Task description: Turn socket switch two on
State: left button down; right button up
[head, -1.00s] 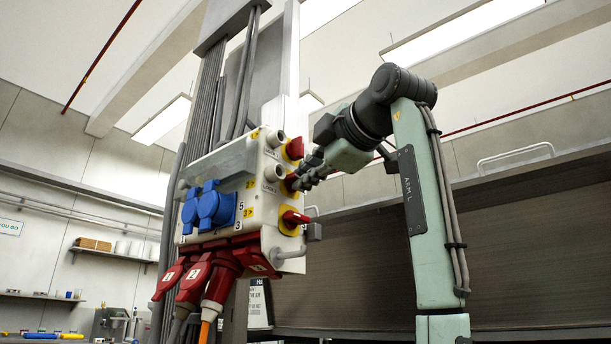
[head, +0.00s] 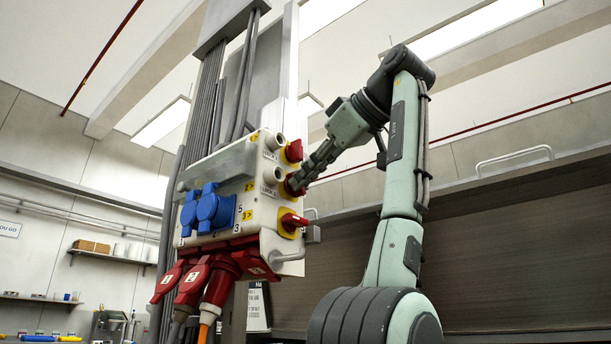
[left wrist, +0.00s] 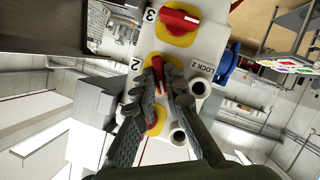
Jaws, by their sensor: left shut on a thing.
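The white socket box (head: 262,205) hangs on a column and carries three red rotary switches on yellow plates on its right side. Switch two (left wrist: 157,72) is the middle one. My left gripper (head: 297,185) reaches it from the right and is shut on its red handle; the fingers stand on either side of it in the left wrist view (left wrist: 160,84). The fingers partly hide the handle, which looks roughly upright there. Switch three (left wrist: 180,18) lies above it in that view, its handle lying across; it also shows in the head view (head: 291,222). My right gripper is out of view.
The upper switch (head: 293,151) is close above my fingers in the head view. Grey lock cylinders (head: 273,175) stick out beside the switches. Blue sockets (head: 213,209) and red plugs (head: 220,281) are on the box's front and underside.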

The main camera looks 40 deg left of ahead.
pick_arm(q)
jog(key=m+g, duration=0.1)
jog(key=m, duration=0.1)
jog(key=m+g, duration=0.1)
jog(key=shift+w+m+g, duration=0.2)
jog(key=shift+m+g, duration=0.2)
dwell(0.7)
jog(key=c, duration=1.6)
grip_release()
